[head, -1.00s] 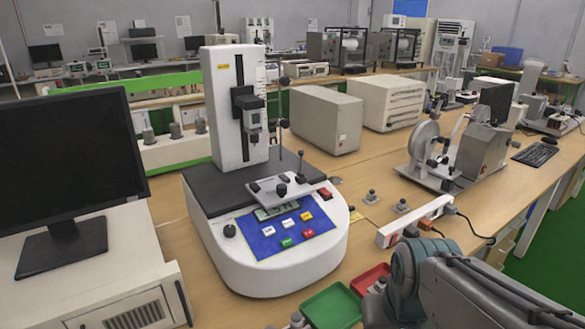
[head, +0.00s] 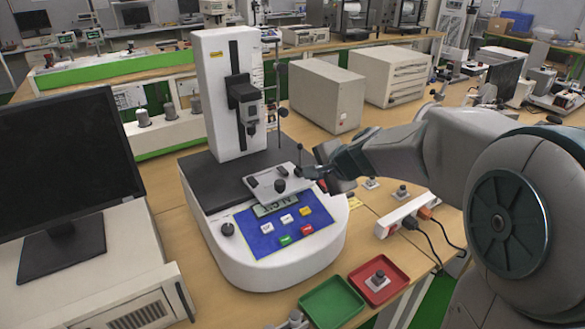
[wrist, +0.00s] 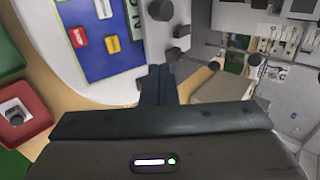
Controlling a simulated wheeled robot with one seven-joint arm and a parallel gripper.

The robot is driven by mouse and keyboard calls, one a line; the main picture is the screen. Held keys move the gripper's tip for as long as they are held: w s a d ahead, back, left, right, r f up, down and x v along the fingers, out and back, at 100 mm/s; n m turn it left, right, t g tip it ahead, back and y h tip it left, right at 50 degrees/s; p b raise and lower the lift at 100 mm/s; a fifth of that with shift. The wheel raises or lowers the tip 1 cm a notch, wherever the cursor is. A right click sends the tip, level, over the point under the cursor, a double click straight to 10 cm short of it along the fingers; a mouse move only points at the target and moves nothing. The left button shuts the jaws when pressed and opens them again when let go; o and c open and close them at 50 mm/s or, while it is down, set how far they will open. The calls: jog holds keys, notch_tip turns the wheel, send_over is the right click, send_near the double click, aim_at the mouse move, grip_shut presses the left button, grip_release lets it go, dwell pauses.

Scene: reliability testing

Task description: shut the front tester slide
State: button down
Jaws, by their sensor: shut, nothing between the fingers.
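The tester (head: 215,130) is a white machine with an upright column and a blue button panel (head: 283,222). Its front slide (head: 266,183) is a light metal plate with dark knobs, sitting just behind the panel. My gripper (head: 314,173) is at the right end of the slide, close to a thin upright lever. I cannot tell whether it touches. In the wrist view, my gripper's dark fingers (wrist: 158,72) are together with nothing between them. The slide's right end is partly hidden by my gripper in the head view.
Green tray (head: 331,302) and red tray (head: 379,279) lie front right of the tester. A white power strip (head: 405,213) with cables lies to the right. A monitor (head: 65,170) stands left. Beige boxes (head: 327,93) stand behind.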

aim_at(287, 176)
jog(key=x, duration=0.9)
jog(key=shift+w+a+f, duration=0.15)
jog(key=shift+a+f, duration=0.1)
jog(key=shift+f, duration=0.05)
jog(key=shift+w+a+r+p, duration=0.15)
jog(key=shift+w+a+p, duration=0.2)
jog(key=shift+w, duration=0.1)
jog(key=shift+w+a+r+p, duration=0.15)
jog(key=shift+w+a+p, duration=0.1)
jog(key=shift+w+p, duration=0.15)
jog(key=shift+w+a+f+p, duration=0.15)
jog(key=shift+w+a+p, duration=0.25)
jog(key=shift+w, duration=0.35)
